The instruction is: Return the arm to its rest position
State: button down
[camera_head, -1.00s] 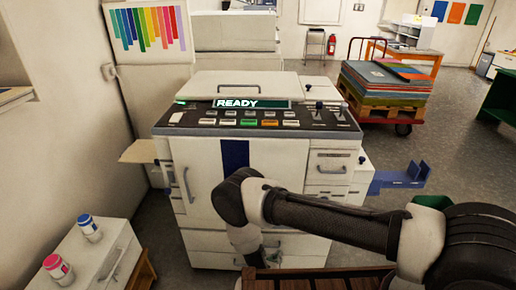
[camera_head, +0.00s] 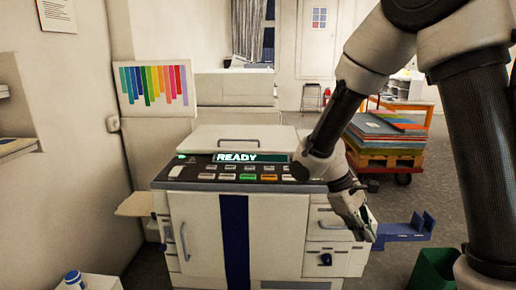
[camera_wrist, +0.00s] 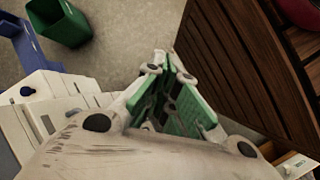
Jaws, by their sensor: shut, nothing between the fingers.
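My arm is raised on the right side of the head view and bends down at the elbow. My gripper (camera_head: 362,225) hangs in front of the right part of a white printing machine (camera_head: 203,235), pointing down. In the wrist view my gripper (camera_wrist: 172,70) has green finger pads close together, with nothing between them. The machine's display (camera_head: 250,157) reads READY. Part of its right control panel is hidden behind my arm.
A green bin (camera_head: 433,270) stands on the floor at right, below a blue bracket (camera_head: 405,230). A cart with stacked sheets (camera_head: 385,135) is behind my arm. The wrist view shows a dark slatted wooden surface (camera_wrist: 235,60) beside the gripper. Grey floor lies between.

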jog(key=s+d+r+m+t+y, duration=0.2)
jog(key=s+r, duration=0.4)
jog(key=r, duration=0.3)
jog(key=s+d+r+m+t+y, duration=0.3)
jog(key=s+d+r+m+t, duration=0.2)
jog(key=r, duration=0.4)
jog(key=shift+s+d+r+m+t+y, duration=0.3)
jog(key=shift+s+d+m, duration=0.5)
jog(key=shift+d, duration=0.35)
